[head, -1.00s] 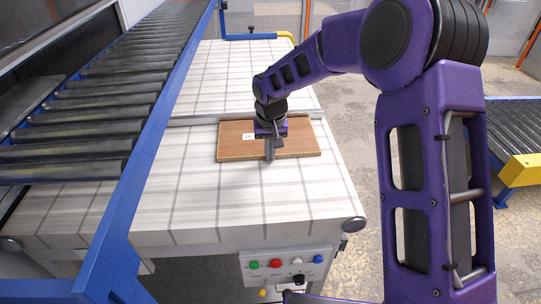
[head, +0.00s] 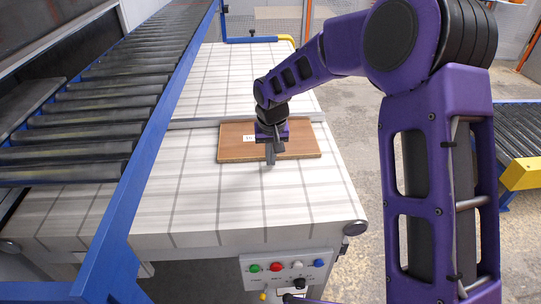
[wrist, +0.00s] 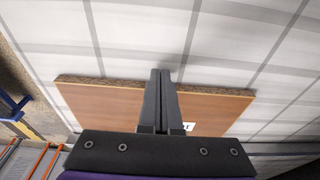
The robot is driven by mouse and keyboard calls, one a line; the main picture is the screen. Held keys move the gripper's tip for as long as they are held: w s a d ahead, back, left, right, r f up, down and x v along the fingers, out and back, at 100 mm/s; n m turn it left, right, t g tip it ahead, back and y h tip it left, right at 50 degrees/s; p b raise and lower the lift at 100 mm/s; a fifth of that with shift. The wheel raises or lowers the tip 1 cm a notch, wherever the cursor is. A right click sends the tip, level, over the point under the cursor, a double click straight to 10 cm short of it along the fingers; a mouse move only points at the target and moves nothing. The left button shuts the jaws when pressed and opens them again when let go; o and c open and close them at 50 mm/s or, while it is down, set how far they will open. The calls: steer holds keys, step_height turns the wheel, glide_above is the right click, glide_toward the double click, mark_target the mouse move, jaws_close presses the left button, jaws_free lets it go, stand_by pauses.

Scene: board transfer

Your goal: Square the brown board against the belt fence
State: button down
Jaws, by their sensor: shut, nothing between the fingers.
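The brown board (head: 231,150) lies flat on the light belt (head: 200,205), with its far long edge along or very near the grey fence (head: 205,122). I cannot tell whether the edge touches along its whole length. A small white label (head: 249,138) is on its top. My gripper (head: 269,164) is shut and empty, with its tips at the board's near edge. In the wrist view the closed fingers (wrist: 161,74) reach across the board (wrist: 105,100) just past its rough dark edge. Contact with the board cannot be told.
A roller conveyor (head: 100,110) with a blue side rail (head: 160,125) runs along the left. A control panel (head: 288,266) with coloured buttons is at the belt's front. The belt in front of the board is clear. Another roller conveyor (head: 518,135) stands at the right.

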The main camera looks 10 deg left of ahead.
steer(key=shift+s+d, duration=0.15)
steer(key=shift+s, duration=0.3)
step_height(320, 180, up, 5)
steer(key=p, duration=0.3)
steer(key=shift+f, duration=0.2)
step_height(320, 180, up, 2)
steer(key=shift+r, duration=0.15)
